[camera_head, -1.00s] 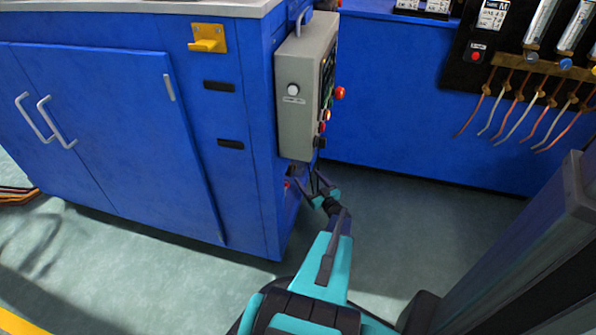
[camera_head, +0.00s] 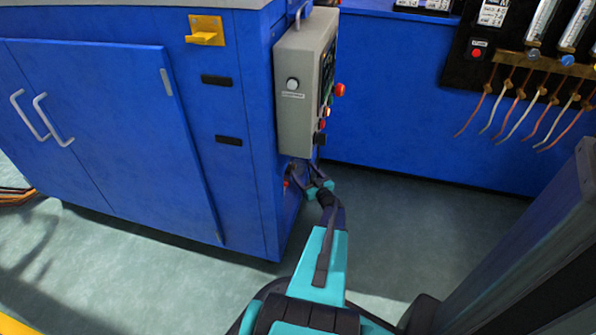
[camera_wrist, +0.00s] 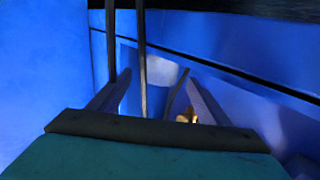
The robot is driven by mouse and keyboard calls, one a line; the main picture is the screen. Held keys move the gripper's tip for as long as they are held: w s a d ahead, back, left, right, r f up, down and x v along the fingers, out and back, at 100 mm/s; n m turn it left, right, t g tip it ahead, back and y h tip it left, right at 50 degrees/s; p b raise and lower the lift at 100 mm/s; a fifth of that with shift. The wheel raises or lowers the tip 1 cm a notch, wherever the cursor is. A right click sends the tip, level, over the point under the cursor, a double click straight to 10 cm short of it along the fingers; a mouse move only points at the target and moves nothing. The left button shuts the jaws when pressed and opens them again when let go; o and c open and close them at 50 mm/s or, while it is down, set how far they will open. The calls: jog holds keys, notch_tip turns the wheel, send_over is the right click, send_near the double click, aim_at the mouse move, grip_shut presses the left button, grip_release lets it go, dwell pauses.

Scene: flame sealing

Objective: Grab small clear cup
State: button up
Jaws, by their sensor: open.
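My gripper (camera_head: 312,173) is low beside the right end of the blue cabinet, below the grey control box. In the wrist view my gripper (camera_wrist: 157,82) shows its two dark fingers spread apart, with no object clearly held between them. I cannot make out a small clear cup in either view. A pale, whitish patch lies beyond and between the fingers in the wrist view, and I cannot tell what it is.
The blue cabinet (camera_head: 110,130) fills the left, with a grey control box (camera_head: 301,90) on its end above my gripper. A blue bench (camera_head: 410,95) stands behind. A gas panel with hoses (camera_head: 525,80) hangs at upper right. Floor (camera_head: 420,225) is clear in between.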

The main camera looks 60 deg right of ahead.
aim_at(300, 165)
jog(key=shift+b+x, duration=0.45)
jog(key=shift+x, duration=1)
jog(key=c, duration=1.1)
jog(key=shift+r, duration=0.15)
jog(key=shift+r+p, duration=0.65)
jog(key=shift+r, duration=0.1)
jog(key=p+v, duration=0.5)
jog(key=v, duration=1.3)
jog(key=shift+f, duration=0.2)
